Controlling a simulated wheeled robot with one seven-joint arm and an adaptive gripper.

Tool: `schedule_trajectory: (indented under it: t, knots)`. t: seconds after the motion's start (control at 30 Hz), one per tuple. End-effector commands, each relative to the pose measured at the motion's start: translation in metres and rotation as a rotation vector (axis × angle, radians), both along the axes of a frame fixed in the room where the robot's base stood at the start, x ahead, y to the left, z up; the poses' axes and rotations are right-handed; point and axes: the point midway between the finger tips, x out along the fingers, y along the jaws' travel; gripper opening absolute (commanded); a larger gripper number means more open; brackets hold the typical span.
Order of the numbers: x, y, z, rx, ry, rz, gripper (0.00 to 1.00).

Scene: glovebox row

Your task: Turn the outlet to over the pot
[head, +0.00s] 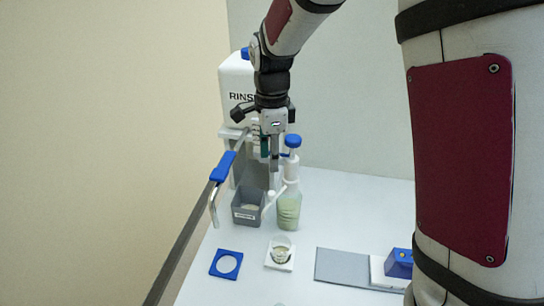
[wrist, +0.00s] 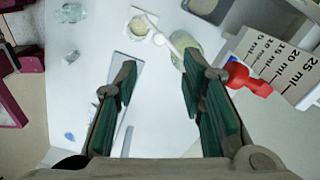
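A bottle of pale green liquid (head: 289,208) with a blue cap stands on the white worktop. Its thin white outlet (head: 274,196) slants left and down, its tip beside the labelled grey tub (head: 240,216). The outlet also shows in the wrist view (wrist: 182,40). A small round pot (head: 281,250) sits on a white square in front of the bottle, apart from the outlet's tip; it is near the top in the wrist view (wrist: 139,25). My gripper (head: 270,166) points down above and behind the bottle. In the wrist view its green-padded fingers (wrist: 158,80) are wide apart and empty.
A white RINSE bottle (head: 237,82) stands behind my gripper. A blue-handled metal hook (head: 222,168) is at the left edge. A red part (wrist: 248,79) and millilitre scale (wrist: 278,62) are close to the right finger.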

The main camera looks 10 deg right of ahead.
Motion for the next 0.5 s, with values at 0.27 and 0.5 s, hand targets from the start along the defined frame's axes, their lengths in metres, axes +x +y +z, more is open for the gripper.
schedule_trajectory:
  t: [0.27, 0.5]
  knots:
    - [0.000, -0.036, -0.010, 0.079, 0.036, -0.012, 0.00]
    - [-0.004, -0.088, -0.021, 0.243, 0.042, -0.014, 0.00]
